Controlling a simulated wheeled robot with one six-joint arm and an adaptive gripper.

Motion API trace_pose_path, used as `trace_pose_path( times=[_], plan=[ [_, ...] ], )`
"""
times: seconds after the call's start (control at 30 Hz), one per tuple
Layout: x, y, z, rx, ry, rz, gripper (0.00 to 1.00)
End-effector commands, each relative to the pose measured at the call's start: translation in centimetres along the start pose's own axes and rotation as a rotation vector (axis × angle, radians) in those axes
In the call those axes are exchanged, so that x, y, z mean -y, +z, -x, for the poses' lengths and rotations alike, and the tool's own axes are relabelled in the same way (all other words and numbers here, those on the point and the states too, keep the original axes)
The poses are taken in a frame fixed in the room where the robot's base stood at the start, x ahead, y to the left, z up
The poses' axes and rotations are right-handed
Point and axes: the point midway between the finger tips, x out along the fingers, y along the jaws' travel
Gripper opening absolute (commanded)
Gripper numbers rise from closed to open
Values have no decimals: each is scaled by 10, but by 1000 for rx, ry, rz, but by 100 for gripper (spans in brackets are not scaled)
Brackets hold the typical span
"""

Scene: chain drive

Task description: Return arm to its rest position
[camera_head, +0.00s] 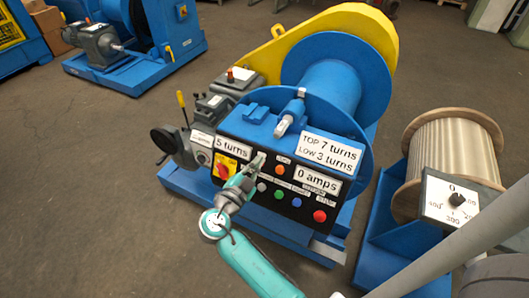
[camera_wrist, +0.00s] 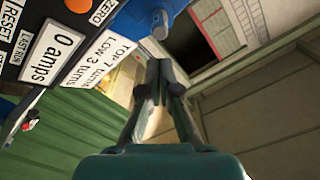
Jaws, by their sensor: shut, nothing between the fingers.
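My teal arm reaches up from the bottom of the head view. My gripper (camera_head: 259,159) is in front of the black control panel (camera_head: 245,146) of the blue winch, near its upper row of buttons. I cannot tell from the head view whether it touches the panel. In the wrist view the fingers of my gripper (camera_wrist: 160,68) are together at the tips and hold nothing. There the panel, with its "0 amps" label (camera_wrist: 60,45), is at the upper left, to the side of the fingertips.
The winch has a blue drum (camera_head: 330,88) and yellow guard (camera_head: 270,48) behind the panel. A wooden spool (camera_head: 446,150) and a dial box (camera_head: 452,199) stand to the right. Another blue machine (camera_head: 145,55) is at upper left. The floor (camera_head: 80,190) at left is clear.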

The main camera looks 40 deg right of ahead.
Motion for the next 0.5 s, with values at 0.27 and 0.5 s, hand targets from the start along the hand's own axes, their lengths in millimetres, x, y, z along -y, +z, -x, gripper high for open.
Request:
trace_pose_path(
  times=[0.27, 0.5],
  plan=[
    [0, 0, 38, 1, -1, 0, 0],
    [0, 0, 44, 0, 1, 0, 0]
  ],
)
